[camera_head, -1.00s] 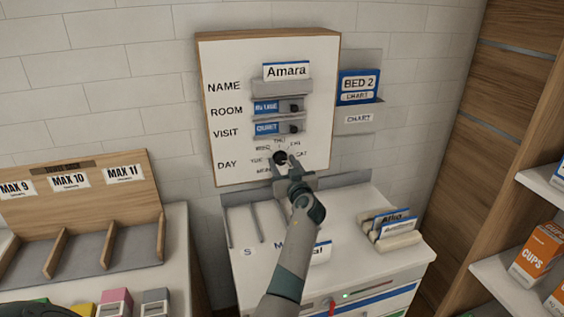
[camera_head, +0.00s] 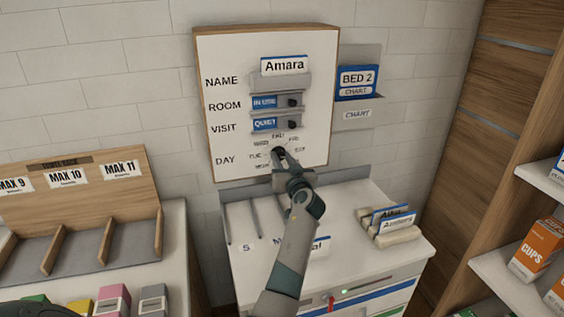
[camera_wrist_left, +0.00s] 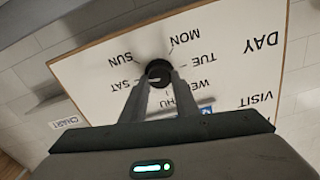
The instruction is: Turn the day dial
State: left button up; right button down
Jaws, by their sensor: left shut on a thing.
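The day dial is a small dark round knob (camera_head: 278,153) low on the white board (camera_head: 232,70), with day names in a ring around it. In the left wrist view the knob (camera_wrist_left: 158,70) sits between the two fingertips, with SUN, MON, TUE and SAT readable around it. My left gripper (camera_head: 281,163) comes from the front and is shut on the knob; its fingers also show in the wrist view (camera_wrist_left: 158,82). The fingers hide part of the ring, and I cannot tell which day the dial points at. My right gripper is not in view.
Above the dial are a QUIET slider (camera_head: 265,124), an IN USE slider (camera_head: 264,103) and an Amara name card (camera_head: 284,65). A BED 2 chart holder (camera_head: 357,116) hangs to the right. A white cabinet (camera_head: 350,198) stands below, with cards in a holder (camera_head: 388,236).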

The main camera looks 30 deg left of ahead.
pick_arm(q)
jog(key=shift+f+m+b, duration=0.1)
jog(key=shift+m+b, duration=0.2)
jog(key=shift+m, duration=1.4)
jog(key=shift+w+m+b, duration=0.1)
jog(key=shift+m+b, duration=0.2)
jog(key=shift+m, duration=1.6)
jog(key=o, duration=0.9)
jog(key=shift+o, duration=0.8)
jog(key=shift+d, duration=0.1)
